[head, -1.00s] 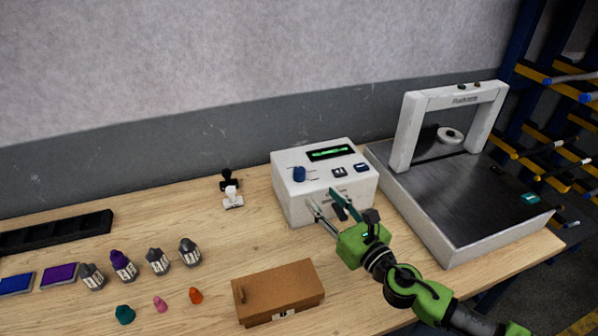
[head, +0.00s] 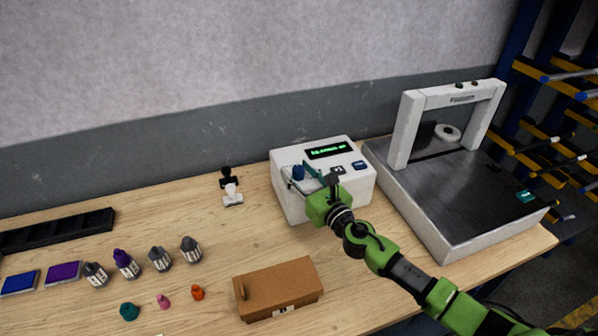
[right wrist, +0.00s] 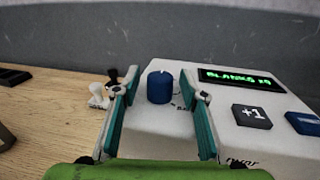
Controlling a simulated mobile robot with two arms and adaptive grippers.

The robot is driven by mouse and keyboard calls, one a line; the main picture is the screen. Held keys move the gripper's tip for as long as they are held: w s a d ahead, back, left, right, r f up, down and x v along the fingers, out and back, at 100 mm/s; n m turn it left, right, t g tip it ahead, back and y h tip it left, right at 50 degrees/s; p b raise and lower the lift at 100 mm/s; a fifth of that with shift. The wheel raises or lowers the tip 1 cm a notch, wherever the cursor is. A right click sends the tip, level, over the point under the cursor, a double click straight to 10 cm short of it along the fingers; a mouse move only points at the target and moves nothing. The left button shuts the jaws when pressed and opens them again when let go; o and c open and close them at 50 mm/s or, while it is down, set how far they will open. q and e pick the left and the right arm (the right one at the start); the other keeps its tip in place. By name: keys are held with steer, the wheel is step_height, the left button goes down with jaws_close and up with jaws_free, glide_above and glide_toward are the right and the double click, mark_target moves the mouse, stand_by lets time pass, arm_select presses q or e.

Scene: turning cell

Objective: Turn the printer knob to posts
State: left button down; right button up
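The printer (head: 290,208) is a white box on the bench with a green-lit display (head: 328,151). In the right wrist view the display (right wrist: 237,78) reads "BLANKS" and a number that I cannot read surely. The blue round knob (head: 298,172) is on its top face, left of the display. My right gripper (head: 305,178) is open at the knob. In the right wrist view the knob (right wrist: 160,88) stands between the two fingers, with a gap on each side. Its pointer and most of the labels around it are hidden or too small to read. My left gripper is out of view.
A blue button (right wrist: 304,123) and a dark "+1" button (right wrist: 252,116) sit right of the knob. A black and a white stamp (head: 232,195) stand left of the printer. A brown box (head: 278,290) lies in front, and a framed machine (head: 455,190) stands right.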

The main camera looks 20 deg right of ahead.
jaws_close()
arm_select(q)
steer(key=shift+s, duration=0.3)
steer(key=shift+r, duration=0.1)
